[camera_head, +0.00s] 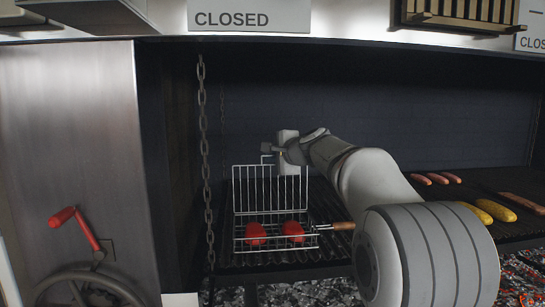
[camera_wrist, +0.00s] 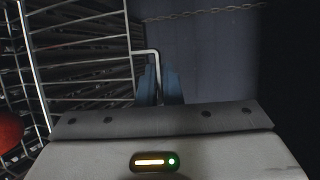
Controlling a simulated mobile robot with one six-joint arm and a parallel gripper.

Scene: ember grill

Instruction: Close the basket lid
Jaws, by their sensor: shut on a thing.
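The wire grill basket (camera_head: 268,240) stands on the dark grill bars, with two red round items (camera_head: 292,231) inside it. Its wire lid (camera_head: 270,190) stands upright at the back, open. A wooden handle (camera_head: 342,226) sticks out to the right of the basket. My gripper (camera_head: 268,150) is at the top edge of the lid. In the wrist view the lid wires (camera_wrist: 82,60) run along the left. There my gripper (camera_wrist: 158,84) is shut on a bent wire (camera_wrist: 148,52) of the lid. One red item (camera_wrist: 10,130) shows at the left edge.
Several sausages (camera_head: 440,178) and yellow cobs (camera_head: 494,210) lie on the grill to the right, behind my arm. A chain (camera_head: 204,150) hangs left of the basket. A red crank handle (camera_head: 78,228) and wheel are at far left. A "CLOSED" sign (camera_head: 248,18) is above.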

